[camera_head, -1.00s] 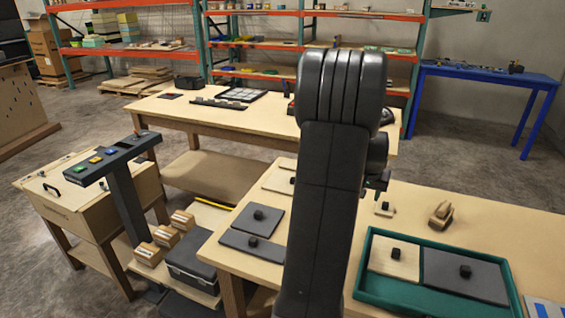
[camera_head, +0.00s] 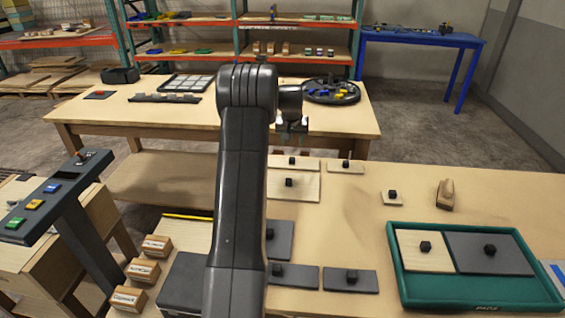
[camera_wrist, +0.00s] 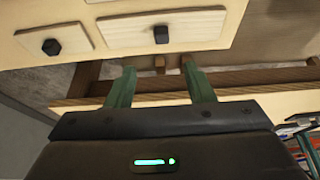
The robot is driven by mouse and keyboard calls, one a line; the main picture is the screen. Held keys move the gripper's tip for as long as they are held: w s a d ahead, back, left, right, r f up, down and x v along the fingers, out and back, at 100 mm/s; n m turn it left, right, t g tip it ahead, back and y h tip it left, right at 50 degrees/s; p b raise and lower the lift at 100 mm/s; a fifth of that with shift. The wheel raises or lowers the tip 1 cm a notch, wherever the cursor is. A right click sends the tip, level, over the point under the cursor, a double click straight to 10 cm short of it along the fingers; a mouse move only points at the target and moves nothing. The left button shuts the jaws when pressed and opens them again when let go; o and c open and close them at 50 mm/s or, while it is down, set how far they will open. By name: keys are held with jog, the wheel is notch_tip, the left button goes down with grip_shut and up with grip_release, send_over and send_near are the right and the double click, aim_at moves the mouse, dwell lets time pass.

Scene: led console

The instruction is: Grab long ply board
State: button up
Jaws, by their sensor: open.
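A long, narrow ply board (camera_head: 309,164) with a black knob lies at the far edge of the near table in the head view. It also shows in the wrist view (camera_wrist: 190,30), along the table edge. A shorter ply board (camera_head: 356,168) lies to its right, seen at the left in the wrist view (camera_wrist: 75,42). A larger ply board (camera_head: 305,190) lies just in front. My gripper (camera_head: 292,130) is open and empty, above and beyond that far edge. Its two greenish fingers (camera_wrist: 160,82) point toward the boards without touching them.
Grey knobbed boards (camera_head: 350,284) lie on the near table. A green tray (camera_head: 400,290) at right holds a ply and a grey board. A small ply piece (camera_head: 398,202) and a wooden block (camera_head: 446,195) lie nearby. Another table (camera_head: 200,120) stands behind, across a gap.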

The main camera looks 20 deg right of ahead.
jog(key=p, duration=0.1)
send_over(292, 158)
jog(key=s, duration=0.2)
jog(key=f, duration=0.6)
jog(key=shift+s+a+f, duration=0.15)
jog(key=shift+a+f, duration=0.15)
jog(key=shift+a+p+x, duration=0.1)
jog(key=shift+p+x, duration=0.35)
jog(key=shift+x, duration=0.85)
jog(key=shift+a+p+x, duration=0.15)
jog(key=shift+p+x, duration=0.3)
jog(key=shift+x, duration=0.85)
grip_shut()
